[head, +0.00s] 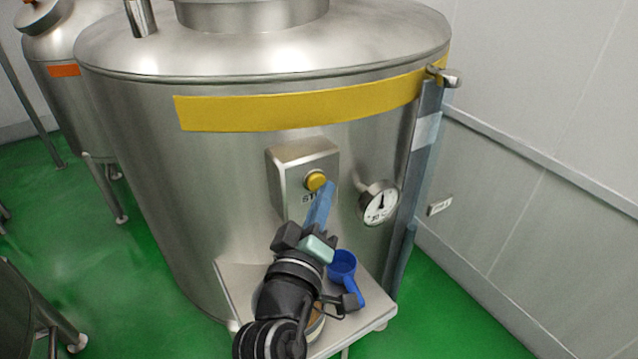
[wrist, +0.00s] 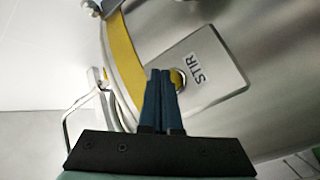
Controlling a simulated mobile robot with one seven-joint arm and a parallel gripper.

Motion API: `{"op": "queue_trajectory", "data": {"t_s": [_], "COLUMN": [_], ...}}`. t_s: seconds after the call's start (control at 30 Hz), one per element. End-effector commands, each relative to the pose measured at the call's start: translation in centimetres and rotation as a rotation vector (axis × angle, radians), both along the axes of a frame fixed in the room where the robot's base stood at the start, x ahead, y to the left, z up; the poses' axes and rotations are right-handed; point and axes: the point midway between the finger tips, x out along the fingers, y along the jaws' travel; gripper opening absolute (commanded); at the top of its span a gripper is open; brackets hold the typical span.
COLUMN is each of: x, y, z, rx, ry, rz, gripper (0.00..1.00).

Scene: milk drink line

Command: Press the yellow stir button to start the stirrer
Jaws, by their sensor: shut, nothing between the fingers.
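The yellow stir button (head: 315,180) sits on a steel box (head: 290,167) on the front of the large steel tank. The wrist view shows the button (wrist: 178,79) partly hidden behind my fingertips, beside a "STIR" label (wrist: 197,71). My gripper (head: 328,188) is shut and empty, its blue fingers together and pointing up at the button. In the head view the tips are just below and right of the button, overlapping its lower edge. I cannot tell whether they touch it. My arm hides part of the label in the head view.
A round gauge (head: 379,203) sticks out right of the box. Below is a steel shelf (head: 374,319) with a blue scoop (head: 342,266) and another container mostly hidden by my arm. A yellow band (head: 300,110) runs around the tank. A wall stands at the right.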

Motion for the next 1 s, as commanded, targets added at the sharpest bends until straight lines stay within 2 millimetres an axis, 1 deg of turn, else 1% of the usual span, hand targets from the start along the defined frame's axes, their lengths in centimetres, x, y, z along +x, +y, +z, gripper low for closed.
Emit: {"op": "queue_trajectory", "data": {"t_s": [0.8,1.0], "x": [0.8,0.65], "y": [0.59,0.48], "z": [-0.04,0.01], "rx": [0.0,0.0], "ry": [-0.001,0.0], "rz": [0.001,0.0], "gripper": [0.0,0.0]}}
